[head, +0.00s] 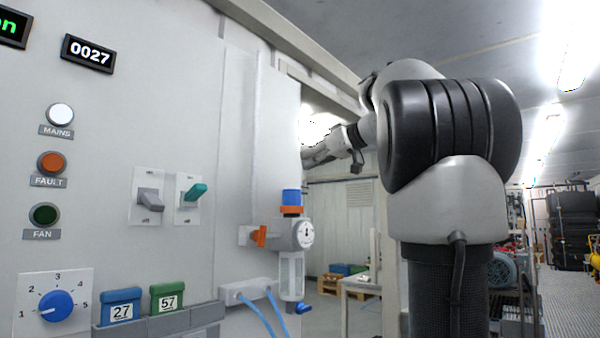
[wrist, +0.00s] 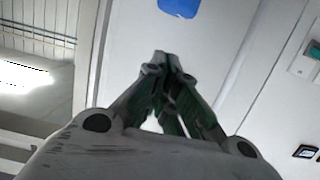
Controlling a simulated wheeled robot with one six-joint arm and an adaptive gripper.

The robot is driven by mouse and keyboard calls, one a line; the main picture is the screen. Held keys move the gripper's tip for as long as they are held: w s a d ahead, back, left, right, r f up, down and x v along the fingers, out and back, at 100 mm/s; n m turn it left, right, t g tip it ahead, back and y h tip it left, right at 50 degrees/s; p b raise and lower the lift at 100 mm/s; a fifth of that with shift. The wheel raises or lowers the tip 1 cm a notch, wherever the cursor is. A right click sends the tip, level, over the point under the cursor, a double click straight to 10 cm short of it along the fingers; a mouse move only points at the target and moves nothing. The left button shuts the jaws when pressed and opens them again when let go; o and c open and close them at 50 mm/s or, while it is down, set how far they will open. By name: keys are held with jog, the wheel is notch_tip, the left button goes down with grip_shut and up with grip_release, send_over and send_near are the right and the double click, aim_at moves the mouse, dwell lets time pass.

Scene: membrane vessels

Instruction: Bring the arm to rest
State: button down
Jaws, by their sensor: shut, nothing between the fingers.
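My gripper (wrist: 166,58) is shut and empty in the wrist view, its fingertips together in front of a pale panel. In the head view my gripper (head: 308,158) is small, beyond the right edge of the grey cabinet, at the end of my raised arm. The cabinet edge may hide part of the fingertips. My arm fills the right middle of the head view.
The grey cabinet front (head: 110,150) carries lamps, two toggle switches (head: 150,203), a blue rotary knob (head: 56,306) and a regulator with a gauge (head: 306,233). A small table (head: 365,288) stands behind. Open floor (head: 572,312) shows at the right.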

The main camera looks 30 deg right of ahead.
jog(key=shift+v, duration=2.4)
jog(key=s+d+f+m+g+h, duration=0.2)
jog(key=d+f+m, duration=0.15)
jog(key=f, duration=0.55)
jog(key=s+d+f+m+g+h, duration=0.1)
jog(key=d+f+m+g+h, duration=0.15)
jog(key=f+m, duration=0.45)
jog(key=s+a+f+n+g, duration=0.1)
jog(key=s+a+f+n, duration=0.1)
jog(key=s+a+f, duration=0.3)
jog(key=s+a+f+n+g, duration=0.2)
jog(key=s+a+f, duration=0.3)
jog(key=f, duration=0.9)
jog(key=s+a+f+n+g, duration=0.2)
jog(key=s+a+f, duration=0.3)
jog(key=f, duration=0.5)
jog(key=shift+s+f+h, duration=0.15)
jog(key=shift+s+h, duration=0.2)
jog(key=shift+s, duration=0.85)
